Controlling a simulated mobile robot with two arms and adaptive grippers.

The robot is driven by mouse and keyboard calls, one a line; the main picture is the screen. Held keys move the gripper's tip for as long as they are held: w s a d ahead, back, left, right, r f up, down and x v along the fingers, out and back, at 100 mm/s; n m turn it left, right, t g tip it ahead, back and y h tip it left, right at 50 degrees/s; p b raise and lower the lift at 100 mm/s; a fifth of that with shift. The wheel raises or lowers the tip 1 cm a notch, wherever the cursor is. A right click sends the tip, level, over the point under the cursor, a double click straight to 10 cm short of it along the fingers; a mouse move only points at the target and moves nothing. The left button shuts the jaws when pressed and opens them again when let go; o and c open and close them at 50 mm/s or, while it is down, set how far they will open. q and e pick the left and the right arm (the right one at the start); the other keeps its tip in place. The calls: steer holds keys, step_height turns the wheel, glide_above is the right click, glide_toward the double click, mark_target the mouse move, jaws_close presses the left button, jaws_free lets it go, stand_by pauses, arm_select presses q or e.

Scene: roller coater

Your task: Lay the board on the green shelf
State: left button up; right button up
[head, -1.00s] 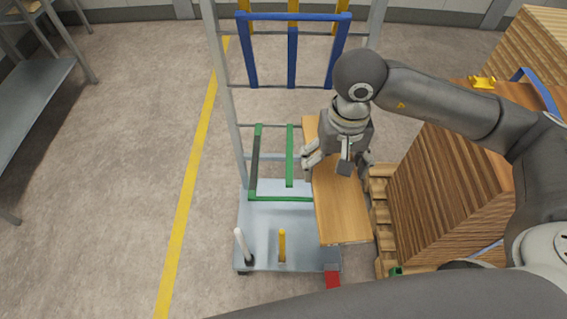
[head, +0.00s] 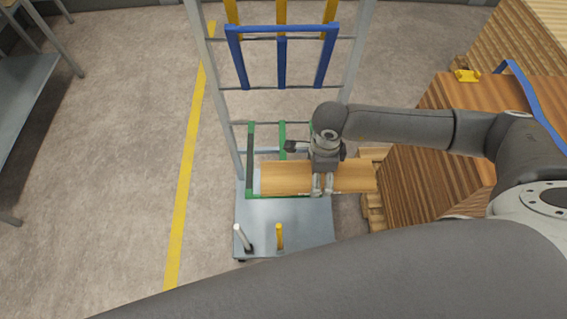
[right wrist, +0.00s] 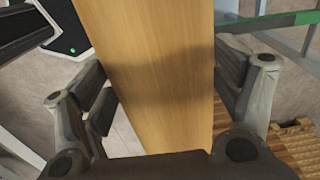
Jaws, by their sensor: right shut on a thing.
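The board (head: 350,178) is a light wooden plank. In the head view it lies crosswise over the green shelf (head: 250,150), covering part of its bars. Its left end is near the shelf's left bar and its right end sticks out past the rack toward the pallet. I cannot tell whether it touches the shelf. My right gripper (head: 322,187) is shut on the board near its middle. In the right wrist view the board (right wrist: 160,60) runs between the two fingers, and a green bar (right wrist: 285,20) shows at upper right. My left gripper is not in view.
Blue shelf arms (head: 282,62) stand above the green ones on the grey rack. A white post (head: 241,237) and a yellow post (head: 280,237) rise from the rack's base (head: 300,222). A wood stack (head: 440,150) stands at right.

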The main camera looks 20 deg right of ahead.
steer(key=w+a+f+b, duration=0.1)
steer(key=w+f+b, duration=0.2)
steer(key=w+a+f+b, duration=0.2)
steer(key=w+b, duration=0.1)
steer(key=w, duration=0.1)
steer(key=w+a+f+b, duration=0.2)
steer(key=w+f+b, duration=0.1)
steer(key=w, duration=0.1)
steer(key=shift+w+f+b, duration=0.2)
steer(key=shift+f+b, duration=0.1)
steer(key=shift+b, duration=0.05)
steer(key=shift+w+a+f+b, duration=0.1)
steer(key=shift+w+f+b, duration=0.2)
steer(key=shift+w+b, duration=0.1)
steer(key=shift+w+a+f+b, duration=0.15)
steer(key=shift+w+f+b, duration=0.1)
steer(key=shift+f+b, duration=0.3)
step_height(320, 180, down, 3)
steer(key=shift+w+r+b, duration=0.1)
steer(key=shift+b, duration=0.7)
steer(key=shift+r, duration=0.1)
